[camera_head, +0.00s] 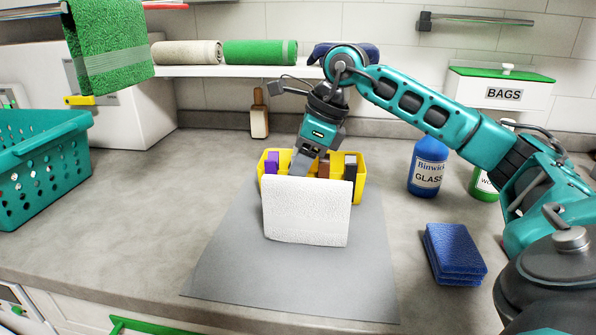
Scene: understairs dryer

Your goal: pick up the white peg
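A yellow tub (357,187) stands on a grey mat on the counter. It holds several upright pegs: a purple one (271,163) at the left, a brown one (323,168) right of the middle and a black one (350,166) at the right. I cannot make out a white peg; the tub's inside is partly hidden. My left gripper is not in view.
A blue sponge stack (455,253) lies at the right, below a blue bottle (428,167). A teal basket (40,165) stands at the left. The grey mat (295,275) is clear in front.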

